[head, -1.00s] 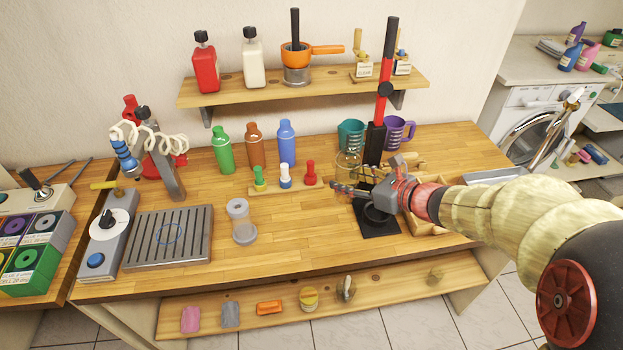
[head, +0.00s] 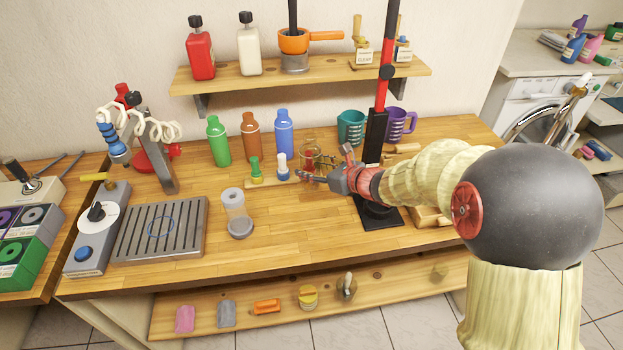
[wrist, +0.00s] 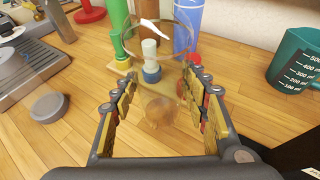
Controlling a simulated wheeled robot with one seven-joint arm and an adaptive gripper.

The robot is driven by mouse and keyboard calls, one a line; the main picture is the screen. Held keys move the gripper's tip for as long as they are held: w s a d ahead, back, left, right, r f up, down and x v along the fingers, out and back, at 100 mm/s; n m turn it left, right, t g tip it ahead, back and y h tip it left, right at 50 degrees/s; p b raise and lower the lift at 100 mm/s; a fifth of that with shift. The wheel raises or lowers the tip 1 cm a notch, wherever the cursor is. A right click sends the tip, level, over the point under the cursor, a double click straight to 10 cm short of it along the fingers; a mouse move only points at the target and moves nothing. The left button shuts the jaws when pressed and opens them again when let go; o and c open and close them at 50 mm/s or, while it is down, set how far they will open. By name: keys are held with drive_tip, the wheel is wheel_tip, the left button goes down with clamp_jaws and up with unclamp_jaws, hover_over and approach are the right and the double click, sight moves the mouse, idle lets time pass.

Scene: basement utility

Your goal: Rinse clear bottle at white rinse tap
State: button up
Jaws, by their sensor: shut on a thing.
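My gripper (head: 318,178) is shut on a clear, see-through bottle (head: 311,148), held over the table in front of the row of small stoppers. In the wrist view the clear bottle (wrist: 160,108) stands between the fingers, with its round rim toward the top; its outline is faint. At the left, a tap with a white coiled hose (head: 150,128) and a blue nozzle (head: 110,140) hangs on a grey post, beside a grey slatted drain tray (head: 185,245) with a blue ring mark. The held bottle is well to the right of the tap.
A second clear container (head: 236,213) with grey ends stands between my gripper and the tray. Green, orange-brown and blue bottles (head: 284,135) stand behind. Small stoppers (head: 256,172) sit on a wooden strip. A red-and-black post (head: 376,135) and teal jug (head: 351,128) are to the right.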

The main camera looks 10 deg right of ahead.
drive_tip(key=shift+f+b, duration=0.4)
drive_tip(key=shift+f, duration=1.15)
drive_tip(key=shift+f, duration=0.1)
drive_tip(key=shift+f, duration=0.15)
drive_tip(key=o, duration=1.4)
